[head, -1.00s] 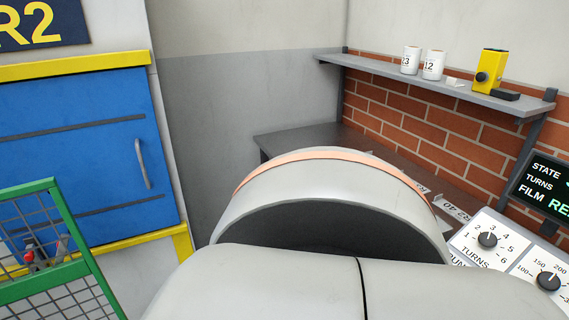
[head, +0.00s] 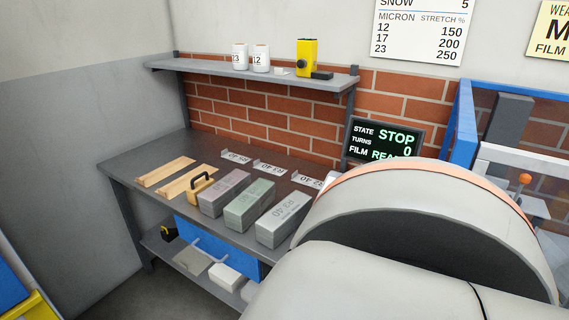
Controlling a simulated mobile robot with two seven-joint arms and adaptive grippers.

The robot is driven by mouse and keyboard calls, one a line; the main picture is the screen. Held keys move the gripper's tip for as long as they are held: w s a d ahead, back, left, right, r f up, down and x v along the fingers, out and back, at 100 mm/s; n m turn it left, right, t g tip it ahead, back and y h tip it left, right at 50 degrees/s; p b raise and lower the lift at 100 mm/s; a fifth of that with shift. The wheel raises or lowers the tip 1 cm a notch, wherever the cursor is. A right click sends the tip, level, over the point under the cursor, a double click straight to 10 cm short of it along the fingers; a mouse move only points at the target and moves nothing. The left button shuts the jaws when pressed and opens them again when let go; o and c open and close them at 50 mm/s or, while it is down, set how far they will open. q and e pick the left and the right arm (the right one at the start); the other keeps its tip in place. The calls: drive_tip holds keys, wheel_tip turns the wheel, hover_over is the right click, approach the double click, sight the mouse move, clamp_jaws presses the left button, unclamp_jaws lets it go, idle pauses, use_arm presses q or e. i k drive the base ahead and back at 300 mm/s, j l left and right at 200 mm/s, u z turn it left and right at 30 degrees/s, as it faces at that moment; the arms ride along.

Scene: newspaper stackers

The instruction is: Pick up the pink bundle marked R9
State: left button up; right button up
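Three wrapped bundles lie side by side on the dark bench (head: 140,160). The left one is a pinkish-grey bundle (head: 221,196); the mark on it is too small for me to read surely. Beside it are a greenish bundle (head: 247,208) and a pale grey bundle (head: 281,222) with lettering on top. All three rest apart from any gripper. Neither of my grippers shows; a large pale link of my own arm fills the lower right and hides the bench's right end.
A yellow-handled tool (head: 200,184) stands close left of the bundles, beside wooden strips (head: 166,171). Marked cards (head: 268,166) lie behind them. A wall shelf (head: 260,77) overhangs the bench's back. A display (head: 385,143) reads STOP.

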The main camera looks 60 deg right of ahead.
sight(212, 202)
drive_tip(key=z, duration=0.45)
drive_tip(key=j+z, duration=0.15)
drive_tip(key=z, duration=0.7)
drive_tip(key=j+z, duration=0.1)
drive_tip(key=z, duration=0.3)
drive_tip(key=k, duration=0.05)
